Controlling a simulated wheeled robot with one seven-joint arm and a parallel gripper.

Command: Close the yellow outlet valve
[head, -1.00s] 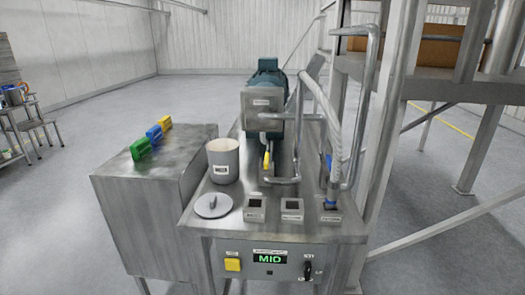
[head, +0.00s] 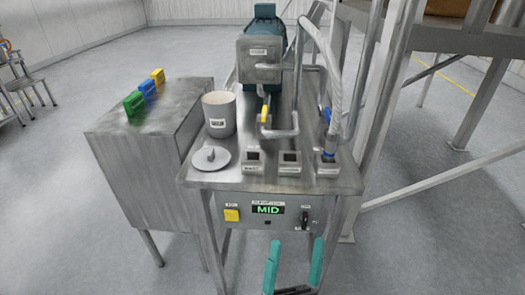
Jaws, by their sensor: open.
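The yellow valve handle (head: 265,116) sits on the grey piping at the front of the filler machine (head: 258,60), above the steel table top. It looks roughly upright, tilted slightly. My gripper (head: 293,265) is at the bottom of the head view, with two teal fingers spread apart and nothing between them. It is in front of the table, well below and nearer than the yellow handle, and touches nothing that I can see.
A grey pot (head: 219,114) and a round lid (head: 210,158) stand on the table's left. A blue valve handle (head: 328,116) is at right. The front panel has a yellow button (head: 231,215) and a green MID display (head: 268,209). A steel cabinet (head: 150,165) stands left; steel posts rise at right.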

